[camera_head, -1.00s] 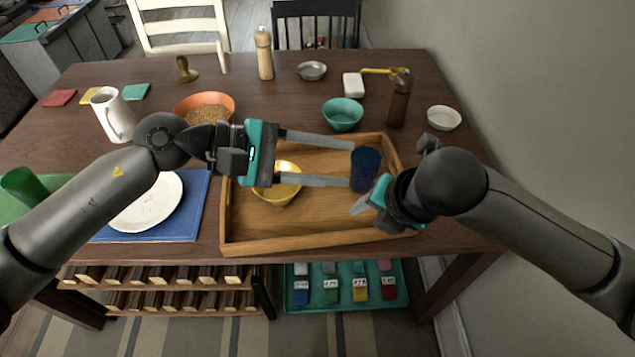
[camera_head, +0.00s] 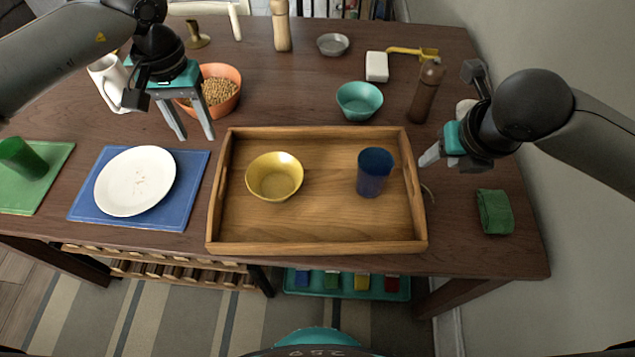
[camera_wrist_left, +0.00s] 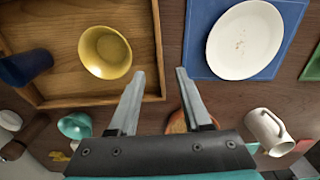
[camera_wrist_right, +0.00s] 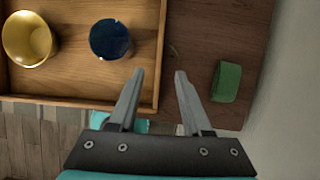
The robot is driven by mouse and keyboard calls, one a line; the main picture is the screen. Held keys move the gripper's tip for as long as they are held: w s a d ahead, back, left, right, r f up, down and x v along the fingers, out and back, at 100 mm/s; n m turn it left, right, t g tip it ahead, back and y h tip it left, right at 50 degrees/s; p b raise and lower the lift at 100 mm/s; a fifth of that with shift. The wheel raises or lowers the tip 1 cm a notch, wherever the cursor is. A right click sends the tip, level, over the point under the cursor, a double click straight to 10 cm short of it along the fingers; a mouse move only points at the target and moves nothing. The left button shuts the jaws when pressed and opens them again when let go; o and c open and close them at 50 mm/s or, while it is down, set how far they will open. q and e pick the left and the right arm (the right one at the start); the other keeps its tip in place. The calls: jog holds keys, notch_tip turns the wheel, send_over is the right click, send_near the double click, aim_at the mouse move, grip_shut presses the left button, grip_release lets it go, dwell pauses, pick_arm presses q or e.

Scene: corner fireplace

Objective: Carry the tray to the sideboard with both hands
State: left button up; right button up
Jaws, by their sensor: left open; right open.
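The wooden tray (camera_head: 318,236) lies on the dark dining table. A yellow bowl (camera_head: 274,177) stands in its left half and a dark blue cup (camera_head: 374,172) in its right half. My left gripper (camera_head: 196,138) is open and empty above the table, to the left of the tray's far left corner. In the left wrist view the tray (camera_wrist_left: 153,50) lies to the left of the fingers. My right gripper (camera_head: 428,174) is open beside the tray's right wall. In the right wrist view that wall (camera_wrist_right: 160,50) shows ahead of the fingers. I cannot identify the sideboard.
A blue placemat (camera_head: 85,210) with a white plate (camera_head: 135,181) lies left of the tray. An orange bowl (camera_head: 222,94), teal bowl (camera_head: 359,100) and brown mill (camera_head: 426,92) stand behind. A green cloth (camera_head: 495,211) lies right, near the wall (camera_head: 560,130).

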aim_at(218, 175)
pick_arm(q)
notch_tip(218, 175, down, 15)
jog(key=shift+d+f, duration=0.1)
pick_arm(e)
jog(key=x, duration=1.5)
jog(key=shift+f, duration=0.15)
pick_arm(q)
grip_shut()
pick_arm(e)
grip_shut()
pick_arm(q)
jog(key=shift+w, duration=0.1)
pick_arm(e)
jog(key=shift+w, duration=0.1)
